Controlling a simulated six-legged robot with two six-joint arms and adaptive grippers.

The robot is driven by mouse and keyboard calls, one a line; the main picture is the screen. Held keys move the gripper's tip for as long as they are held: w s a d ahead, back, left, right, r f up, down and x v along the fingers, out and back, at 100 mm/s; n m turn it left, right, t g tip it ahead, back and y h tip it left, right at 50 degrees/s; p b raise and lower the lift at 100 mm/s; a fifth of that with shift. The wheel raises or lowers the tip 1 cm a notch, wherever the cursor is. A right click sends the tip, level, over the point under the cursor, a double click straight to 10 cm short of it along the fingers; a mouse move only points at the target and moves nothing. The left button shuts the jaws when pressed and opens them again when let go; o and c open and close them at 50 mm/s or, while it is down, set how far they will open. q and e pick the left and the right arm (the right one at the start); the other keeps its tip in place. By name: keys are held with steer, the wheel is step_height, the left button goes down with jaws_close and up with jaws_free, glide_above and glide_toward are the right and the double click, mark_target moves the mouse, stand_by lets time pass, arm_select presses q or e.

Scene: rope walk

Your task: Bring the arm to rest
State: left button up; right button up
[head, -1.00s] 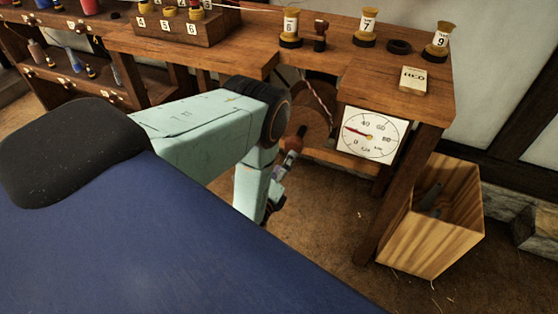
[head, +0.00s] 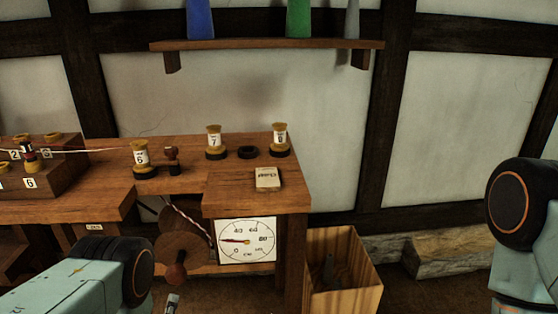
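My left arm (head: 85,285) comes in at the lower left of the head view, its rounded dark joint in front of the bench. Its gripper is below the picture's edge or hidden. A small grey piece (head: 172,303) shows at the bottom edge beside this arm; I cannot tell what it is. My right arm (head: 520,225) stands at the right edge, with a dark, orange-ringed joint; its gripper is out of view.
A wooden bench (head: 160,208) carries several numbered spools and a small labelled block (head: 268,179). A dial (head: 246,240) hangs at its front, beside a wooden wheel (head: 183,240). An open wooden crate (head: 345,298) stands right of it. A shelf (head: 265,45) is above.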

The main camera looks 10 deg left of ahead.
mark_target(176, 280)
arm_select(q)
steer(key=x, duration=1.2)
steer(key=shift+s+d, duration=0.1)
steer(key=shift+s, duration=0.05)
